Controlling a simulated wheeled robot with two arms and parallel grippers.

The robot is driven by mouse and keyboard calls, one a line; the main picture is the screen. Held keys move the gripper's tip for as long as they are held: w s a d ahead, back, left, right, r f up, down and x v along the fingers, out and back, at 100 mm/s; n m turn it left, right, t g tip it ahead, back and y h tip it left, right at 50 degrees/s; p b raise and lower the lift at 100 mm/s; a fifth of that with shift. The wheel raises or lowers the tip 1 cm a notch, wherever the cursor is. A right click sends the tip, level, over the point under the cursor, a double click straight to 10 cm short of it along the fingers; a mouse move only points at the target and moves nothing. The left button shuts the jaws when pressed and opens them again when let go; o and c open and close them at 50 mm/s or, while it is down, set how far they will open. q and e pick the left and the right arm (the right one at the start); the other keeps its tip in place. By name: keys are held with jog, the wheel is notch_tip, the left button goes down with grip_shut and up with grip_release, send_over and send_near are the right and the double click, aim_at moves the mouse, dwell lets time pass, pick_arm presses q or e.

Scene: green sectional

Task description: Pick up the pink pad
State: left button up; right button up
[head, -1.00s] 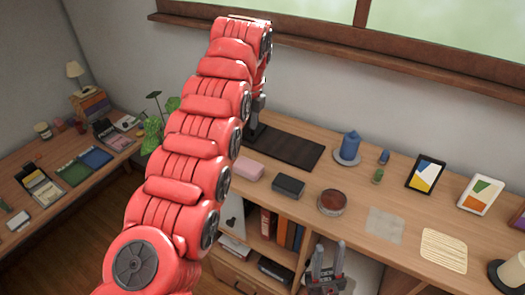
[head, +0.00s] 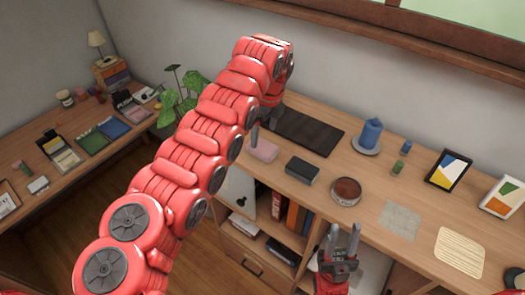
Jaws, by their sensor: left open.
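The pink pad (head: 263,151) lies on the wooden counter near its front left edge. My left gripper (head: 256,134) hangs over the pad's back left part, at the end of the red arm. A grey finger points down there; most of the gripper is hidden behind the arm. I cannot tell if the finger touches the pad. My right gripper (head: 342,238) is in front of the counter, pointing up, with its two grey fingers apart and nothing between them.
A dark box (head: 302,171) sits right of the pad and a black mat (head: 308,131) behind it. A round red-topped tin (head: 346,190) and a blue candle on a plate (head: 371,135) stand further right. Shelves with books (head: 289,214) are below the counter.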

aim_at(263, 146)
pick_arm(q)
jog(key=shift+a+f, duration=0.15)
jog(key=shift+f, duration=0.45)
jog(key=shift+w+f+p, duration=0.15)
jog(key=shift+f+p, duration=0.15)
jog(key=shift+f, duration=1)
jog(key=shift+w+f+p, duration=0.1)
jog(key=shift+f+p, duration=0.15)
jog(key=shift+f, duration=1.05)
jog(key=c, duration=1.4)
jog(key=shift+r, duration=0.1)
